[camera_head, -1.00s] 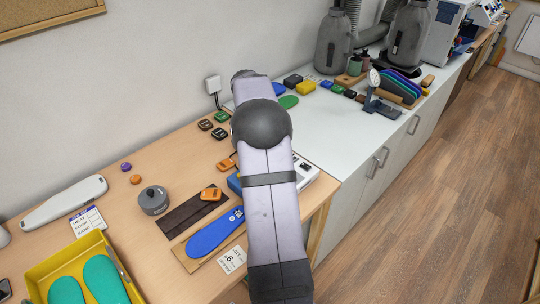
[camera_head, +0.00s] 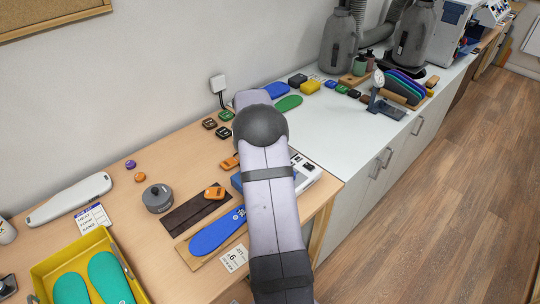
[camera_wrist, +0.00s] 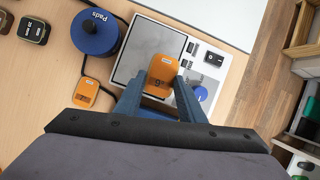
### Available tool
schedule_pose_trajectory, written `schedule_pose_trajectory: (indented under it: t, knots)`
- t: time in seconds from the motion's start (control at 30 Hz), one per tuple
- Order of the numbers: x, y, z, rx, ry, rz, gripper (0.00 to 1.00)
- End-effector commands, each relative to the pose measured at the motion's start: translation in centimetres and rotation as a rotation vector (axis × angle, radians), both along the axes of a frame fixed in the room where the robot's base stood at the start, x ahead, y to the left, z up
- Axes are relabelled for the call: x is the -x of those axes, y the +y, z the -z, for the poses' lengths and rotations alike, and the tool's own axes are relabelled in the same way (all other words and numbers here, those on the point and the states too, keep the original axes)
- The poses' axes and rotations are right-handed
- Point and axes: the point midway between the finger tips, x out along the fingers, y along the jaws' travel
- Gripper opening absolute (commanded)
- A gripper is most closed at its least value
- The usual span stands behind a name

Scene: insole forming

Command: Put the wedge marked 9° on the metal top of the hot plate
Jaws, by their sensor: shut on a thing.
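My gripper (camera_wrist: 160,103) is shut on an orange wedge (camera_wrist: 162,70), with a finger on either side of it. In the wrist view the wedge lies over the grey metal top (camera_wrist: 147,42) of the white-framed hot plate (camera_wrist: 212,75). I cannot tell whether it touches the metal. In the head view my arm hides the gripper, the held wedge and most of the hot plate, whose white control end (camera_head: 306,172) shows right of the arm.
A blue drum marked "Pads" (camera_wrist: 95,32) stands left of the hot plate. A blue insole (camera_head: 217,232) lies on a board near the front edge.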

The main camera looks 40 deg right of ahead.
Motion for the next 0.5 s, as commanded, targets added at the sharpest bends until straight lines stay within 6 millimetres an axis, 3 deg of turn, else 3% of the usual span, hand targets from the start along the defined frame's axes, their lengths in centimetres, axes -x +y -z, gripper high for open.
schedule_pose_trajectory:
  t: [0.2,0.5]
  knots:
    - [0.0,0.0,0.5,0.000,0.000,-0.001,0.12]
    - [0.0,0.1,3.6,-0.002,0.002,0.000,0.12]
